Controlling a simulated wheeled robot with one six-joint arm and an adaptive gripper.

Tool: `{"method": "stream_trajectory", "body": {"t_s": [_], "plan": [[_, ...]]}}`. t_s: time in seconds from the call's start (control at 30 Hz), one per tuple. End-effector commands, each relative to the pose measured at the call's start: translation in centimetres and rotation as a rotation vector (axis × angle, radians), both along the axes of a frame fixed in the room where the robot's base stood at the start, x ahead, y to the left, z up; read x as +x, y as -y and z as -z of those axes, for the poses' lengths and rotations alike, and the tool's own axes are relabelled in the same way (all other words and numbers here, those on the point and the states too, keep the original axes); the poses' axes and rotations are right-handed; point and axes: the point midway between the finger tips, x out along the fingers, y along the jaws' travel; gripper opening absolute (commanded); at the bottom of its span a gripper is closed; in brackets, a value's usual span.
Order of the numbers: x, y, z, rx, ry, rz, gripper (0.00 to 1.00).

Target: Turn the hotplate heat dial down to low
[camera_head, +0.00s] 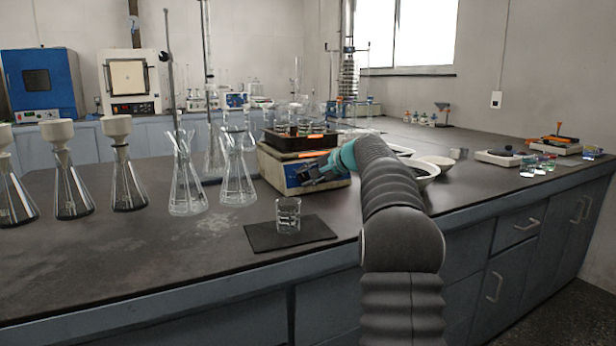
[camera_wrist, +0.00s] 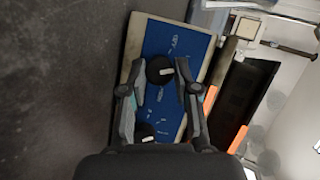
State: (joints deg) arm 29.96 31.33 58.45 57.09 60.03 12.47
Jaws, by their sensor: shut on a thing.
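The hotplate (camera_head: 272,168) stands on the dark bench in the head view, a beige box with a blue front panel. In the wrist view its blue panel (camera_wrist: 190,40) fills the middle, with white markings too small to read. A round black dial (camera_wrist: 158,70) with a white pointer mark sits between my fingertips. A second black dial (camera_wrist: 145,132) shows partly behind my fingers. I cannot tell from the labels which is the heat dial. My gripper (camera_wrist: 160,66) is shut on the upper dial. In the head view my gripper (camera_head: 318,172) is at the panel.
A dark tray (camera_head: 290,143) with orange parts rests on the hotplate. Glass flasks (camera_head: 238,180) stand close to its left. A beaker (camera_head: 288,215) stands on a dark mat (camera_head: 262,238) in front. Pale bowls (camera_head: 425,172) lie to the right, behind my arm.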

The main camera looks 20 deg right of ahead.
Motion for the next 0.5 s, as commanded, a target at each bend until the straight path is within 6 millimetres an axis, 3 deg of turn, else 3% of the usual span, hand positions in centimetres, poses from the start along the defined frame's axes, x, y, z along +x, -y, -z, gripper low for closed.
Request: {"method": "stream_trajectory", "body": {"t_s": [0.1, 0.13, 0.23, 0.5], "plan": [[-0.01, -0.07, 0.17, 0.001, -0.003, -0.002, 0.00], [-0.01, -0.07, 0.17, 0.001, -0.003, -0.003, 0.33], [-0.01, -0.06, 0.16, 0.002, -0.003, -0.002, 0.55], [-0.04, 0.06, 0.05, 0.001, -0.002, 0.001, 0.55]]}}
